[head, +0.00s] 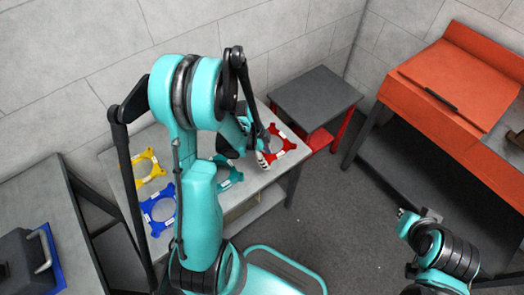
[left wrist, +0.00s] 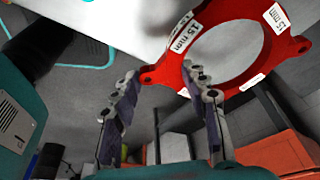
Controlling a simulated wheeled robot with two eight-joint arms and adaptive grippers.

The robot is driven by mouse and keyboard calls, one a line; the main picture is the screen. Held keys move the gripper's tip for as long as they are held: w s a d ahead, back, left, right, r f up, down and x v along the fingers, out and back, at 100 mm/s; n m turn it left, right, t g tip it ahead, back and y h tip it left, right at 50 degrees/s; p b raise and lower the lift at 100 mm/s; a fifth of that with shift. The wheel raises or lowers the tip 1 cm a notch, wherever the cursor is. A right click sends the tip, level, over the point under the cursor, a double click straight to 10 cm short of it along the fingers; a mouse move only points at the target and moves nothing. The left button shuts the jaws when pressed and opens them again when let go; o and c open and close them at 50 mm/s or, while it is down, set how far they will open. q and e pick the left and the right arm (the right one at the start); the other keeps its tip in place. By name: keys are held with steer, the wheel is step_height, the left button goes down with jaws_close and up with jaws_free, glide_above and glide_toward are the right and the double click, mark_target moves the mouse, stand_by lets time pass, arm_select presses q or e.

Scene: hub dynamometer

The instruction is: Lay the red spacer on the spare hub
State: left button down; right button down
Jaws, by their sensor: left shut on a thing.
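The red spacer (head: 283,144) is a flat ring with lugs and white labels, at the right end of the pale table. In the left wrist view the spacer (left wrist: 232,84) shows large, tilted, with "15 mm" labels. My left gripper (head: 264,157) is at the spacer's near-left edge. In the wrist view its fingers (left wrist: 165,88) stand either side of a lug and part of the rim, shut on the spacer. My right gripper (head: 404,215) is low at the right, away from the tables; its jaws are too small to read. I cannot make out the spare hub for certain.
Yellow (head: 150,169), blue (head: 158,209) and teal (head: 229,174) spacers lie on the pale table (head: 122,170). A grey-topped red stand (head: 315,95) is beyond it. An orange bench (head: 450,85) holds a dark object (head: 516,138) at the right edge. Open floor lies between.

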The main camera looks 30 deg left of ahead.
arm_select(q)
steer(key=s+d+r+p, duration=0.4)
steer(key=d+r+p, duration=0.1)
steer(key=r, duration=0.4)
steer(key=shift+s+d+r+p, duration=0.2)
steer(key=shift+s+d+p, duration=0.05)
steer(key=shift+d+p, duration=0.15)
stand_by(0.4)
